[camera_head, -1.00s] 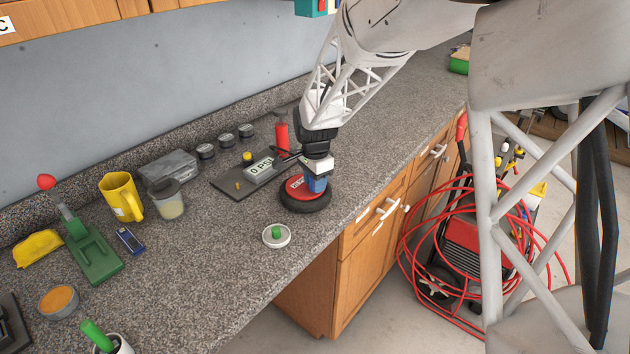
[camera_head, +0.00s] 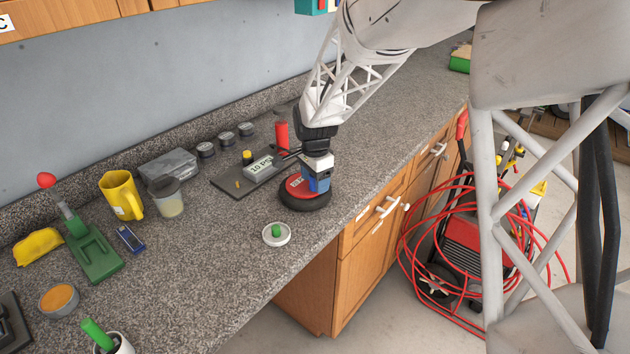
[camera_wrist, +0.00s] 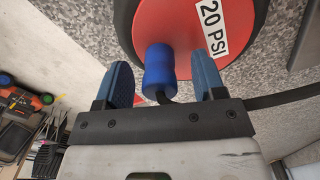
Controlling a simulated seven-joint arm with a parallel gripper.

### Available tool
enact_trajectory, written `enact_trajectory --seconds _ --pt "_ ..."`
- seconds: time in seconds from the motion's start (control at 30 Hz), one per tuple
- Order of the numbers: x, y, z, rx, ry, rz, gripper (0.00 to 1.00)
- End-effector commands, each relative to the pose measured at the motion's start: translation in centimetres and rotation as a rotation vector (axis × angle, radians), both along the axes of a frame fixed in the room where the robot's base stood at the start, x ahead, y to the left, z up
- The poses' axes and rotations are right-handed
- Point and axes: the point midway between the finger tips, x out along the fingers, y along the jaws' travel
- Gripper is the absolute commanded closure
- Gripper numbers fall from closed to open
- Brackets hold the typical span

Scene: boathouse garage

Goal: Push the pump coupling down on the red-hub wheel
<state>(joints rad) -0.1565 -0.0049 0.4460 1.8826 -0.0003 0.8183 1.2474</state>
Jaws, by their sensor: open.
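The red-hub wheel (camera_head: 300,192) lies flat on the counter, black tyre around a red hub. In the wrist view, the wheel (camera_wrist: 185,28) bears a "20 PSI" label. The blue pump coupling (camera_wrist: 158,68) stands at the hub's near edge; its seating on the valve is hidden. A dark hose runs from its end. My gripper (camera_head: 316,184) is low over the wheel's right side. In the wrist view my gripper (camera_wrist: 166,80) is open, one blue finger on each side of the coupling, with a gap visible at both sides. The pump's display (camera_head: 261,166) reads 10 PSI.
The pump's dark base (camera_head: 228,183) and a red cylinder (camera_head: 282,136) stand behind the wheel. A white dish with a green knob (camera_head: 276,235) lies in front-left. A yellow mug (camera_head: 121,196) and clear jug (camera_head: 167,197) are further left. The counter edge is close at right.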

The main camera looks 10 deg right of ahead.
Motion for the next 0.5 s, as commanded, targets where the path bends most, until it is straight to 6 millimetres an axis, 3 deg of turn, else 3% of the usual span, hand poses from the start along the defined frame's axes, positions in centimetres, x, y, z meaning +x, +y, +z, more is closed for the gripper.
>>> enact_trajectory --seconds 0.5 --pt "0.1 0.0 5.9 0.0 -0.003 0.0 0.37"
